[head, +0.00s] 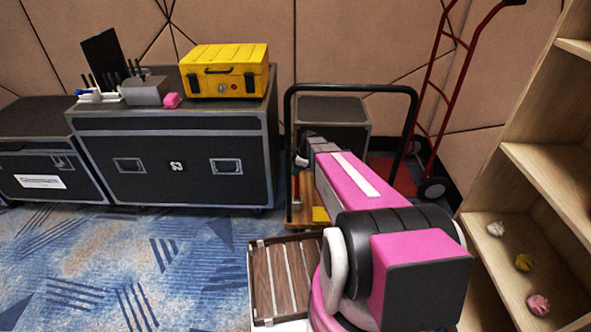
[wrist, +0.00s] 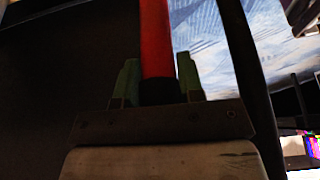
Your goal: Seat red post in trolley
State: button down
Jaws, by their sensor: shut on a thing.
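The red post (head: 296,187) hangs roughly upright below my gripper (head: 302,158) in the head view, at the left side of the trolley (head: 295,214). The trolley has a wooden deck and a tall black hoop handle. In the wrist view the red post (wrist: 156,40) runs away from my gripper (wrist: 158,78), whose green fingers are shut on its dark end. The post's far end is out of that view. I cannot tell whether its lower end touches the deck or sits in a socket.
A yellow patch (head: 320,214) lies on the deck. A black case (head: 333,115) stands behind the handle, a red hand truck (head: 445,95) to its right. A yellow box (head: 225,70) sits on a large black case at left. Shelves (head: 545,175) flank the right. Carpet (head: 150,260) is clear at left.

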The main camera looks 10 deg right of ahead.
aim_at(295, 180)
jog(key=shift+f, duration=3.55)
jog(key=shift+c, duration=0.9)
grip_release()
jog(key=shift+r, duration=0.1)
jog(key=shift+r, duration=3.9)
